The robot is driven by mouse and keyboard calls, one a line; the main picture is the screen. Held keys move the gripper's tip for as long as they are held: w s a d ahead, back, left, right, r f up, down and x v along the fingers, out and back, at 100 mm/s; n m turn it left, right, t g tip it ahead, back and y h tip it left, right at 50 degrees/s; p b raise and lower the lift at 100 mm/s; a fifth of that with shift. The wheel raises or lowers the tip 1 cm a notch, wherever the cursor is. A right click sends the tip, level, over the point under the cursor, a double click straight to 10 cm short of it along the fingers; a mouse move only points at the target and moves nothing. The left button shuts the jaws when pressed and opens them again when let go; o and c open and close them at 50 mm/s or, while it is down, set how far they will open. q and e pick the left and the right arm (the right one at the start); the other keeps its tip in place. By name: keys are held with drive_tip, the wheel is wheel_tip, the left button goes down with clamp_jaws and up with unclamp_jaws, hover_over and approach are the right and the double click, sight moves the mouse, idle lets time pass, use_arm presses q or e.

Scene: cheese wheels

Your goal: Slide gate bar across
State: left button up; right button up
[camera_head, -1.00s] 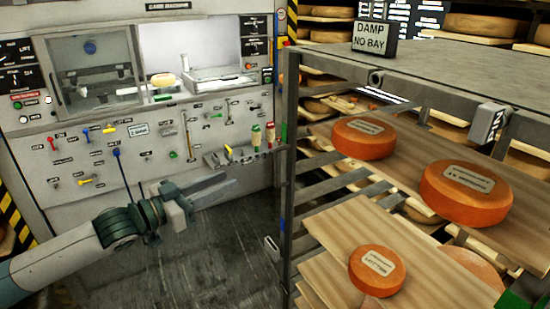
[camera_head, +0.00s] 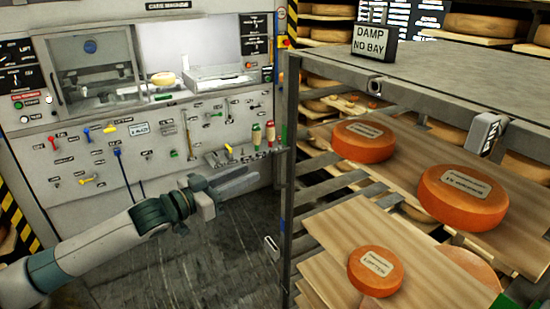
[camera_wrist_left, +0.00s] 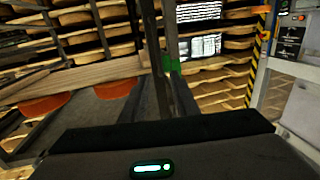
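The metal rack (camera_head: 430,72) fills the right of the head view. I cannot single out the gate bar with certainty. A pale fitting (camera_head: 272,248) sits low on the rack's left upright (camera_head: 289,140), and a larger grey fitting (camera_head: 486,133) is on its near top edge. My left gripper (camera_head: 256,177) is left of the upright, apart from it, with its fingers pointing right. Nothing shows held. Its fingers lie close together, and their gap is unclear. The wrist view faces a rack post (camera_wrist_left: 160,60) with a green patch. My right gripper is out of view.
Orange cheese wheels (camera_head: 375,271) sit on boards in the rack. A "DAMP NO BAY" sign (camera_head: 371,43) stands on top. A machine panel (camera_head: 120,150) with levers and knobs stands behind my left arm. Dark floor (camera_head: 235,245) is clear between panel and rack.

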sight(274, 162)
use_arm(q)
drive_tip(key=p+x, duration=0.3)
drive_tip(key=x, duration=0.8)
clamp_jaws()
